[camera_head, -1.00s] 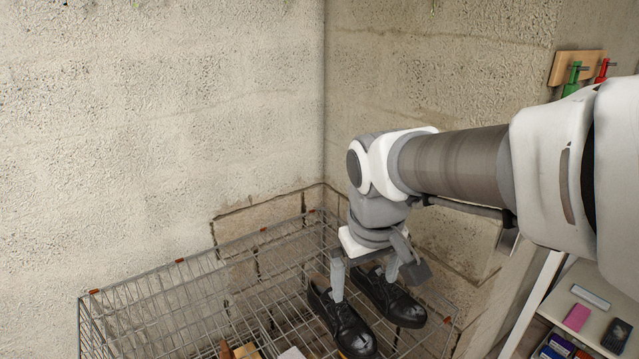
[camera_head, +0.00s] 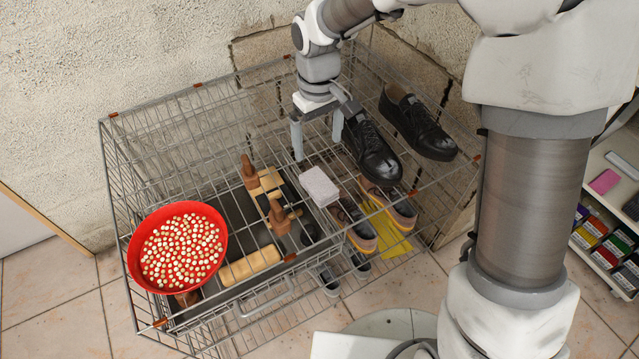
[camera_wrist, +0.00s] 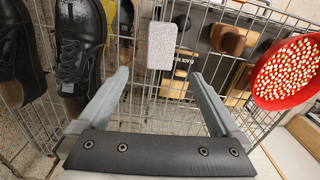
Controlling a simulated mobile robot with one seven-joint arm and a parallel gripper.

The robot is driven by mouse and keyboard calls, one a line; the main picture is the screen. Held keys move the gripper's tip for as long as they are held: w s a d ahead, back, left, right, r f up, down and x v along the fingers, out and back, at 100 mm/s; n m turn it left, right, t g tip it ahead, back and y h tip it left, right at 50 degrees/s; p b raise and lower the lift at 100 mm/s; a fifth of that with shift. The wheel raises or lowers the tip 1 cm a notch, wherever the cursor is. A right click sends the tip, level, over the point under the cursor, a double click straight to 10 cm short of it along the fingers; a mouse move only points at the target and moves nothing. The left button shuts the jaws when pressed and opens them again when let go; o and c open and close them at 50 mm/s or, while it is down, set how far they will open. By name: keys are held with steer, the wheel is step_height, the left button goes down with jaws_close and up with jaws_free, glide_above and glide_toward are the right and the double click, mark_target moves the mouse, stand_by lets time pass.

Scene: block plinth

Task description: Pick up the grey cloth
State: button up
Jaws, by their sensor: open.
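A small pale grey, speckled rectangular pad (camera_head: 319,186) lies on the upper wire shelf of the rack, left of the black shoes. It is the only thing that fits the grey cloth, though it looks thick and block-like. My gripper (camera_head: 318,149) is open and empty, pointing down behind the pad on the wall side. In the wrist view the pad (camera_wrist: 162,45) lies just beyond and between my open fingertips (camera_wrist: 160,73), apparently not touching them.
Black shoes (camera_head: 420,126) stand close on the right. A wooden-handled brush (camera_head: 276,212) and a red bowl (camera_head: 178,247) of pale pellets are to the left. The wire rack (camera_head: 190,95) has raised sides. Sneakers and a yellow cloth (camera_head: 392,236) show lower down.

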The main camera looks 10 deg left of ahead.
steer(key=b, duration=0.2)
glide_above(319, 182)
steer(key=f, duration=0.8)
steer(key=shift+w+f, duration=0.15)
steer(key=shift+w, duration=0.05)
steer(key=f+b, duration=0.2)
steer(key=f, duration=0.3)
steer(key=shift+s+f, duration=0.15)
steer(key=shift+s, duration=0.05)
steer(key=c, duration=1.4)
steer(key=shift+r, duration=0.65)
steer(key=r+p, duration=0.1)
steer(key=r, duration=0.2)
steer(key=shift+d+r+p, duration=0.2)
steer(key=shift+r+p, duration=0.2)
steer(key=d+r+p, duration=0.3)
steer(key=d+r, duration=0.3)
steer(key=d, duration=0.5)
steer(key=shift+d, duration=0.15)
steer(key=shift+s, duration=0.1)
